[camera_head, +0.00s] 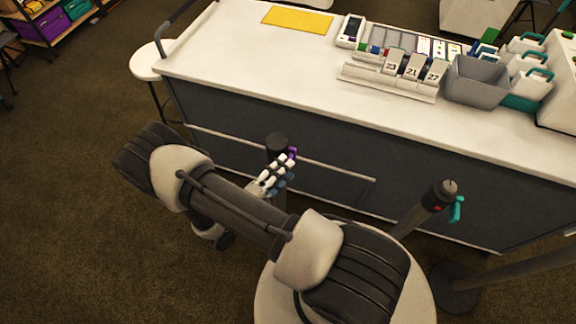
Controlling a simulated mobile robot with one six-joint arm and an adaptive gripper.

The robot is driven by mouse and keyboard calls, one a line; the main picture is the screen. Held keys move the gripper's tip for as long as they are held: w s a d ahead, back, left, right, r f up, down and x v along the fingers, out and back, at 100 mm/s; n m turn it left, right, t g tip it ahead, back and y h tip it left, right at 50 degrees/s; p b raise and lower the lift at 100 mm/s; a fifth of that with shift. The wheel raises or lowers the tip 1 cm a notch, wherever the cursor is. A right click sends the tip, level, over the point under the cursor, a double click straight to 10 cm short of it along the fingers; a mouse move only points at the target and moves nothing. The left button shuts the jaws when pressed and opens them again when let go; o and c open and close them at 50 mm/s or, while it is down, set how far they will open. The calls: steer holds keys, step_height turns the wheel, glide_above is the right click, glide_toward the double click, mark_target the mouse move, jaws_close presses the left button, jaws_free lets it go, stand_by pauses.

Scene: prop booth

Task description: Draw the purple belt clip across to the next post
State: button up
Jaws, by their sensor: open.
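The purple belt clip (292,153) shows as a small patch at the dark head of a post (277,141), in front of the counter. My gripper (284,164) is open, its fingertips at or very near the clip. The fingers hide part of the clip, so I cannot tell whether they touch it. My arm and gripper cover most of that post below its head. Another post (440,194) stands to the right, with a dark head, a small red mark and a teal clip (457,209) hanging on its right side.
A long counter (240,60) with a white top and dark front runs behind the posts. It bears a yellow sheet (297,19), number cards (412,67) and a grey bin (477,80). A white stool (150,63) stands at its left end.

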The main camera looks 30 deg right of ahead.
steer(key=shift+x, duration=1.25)
steer(key=shift+c, duration=0.4)
jaws_close()
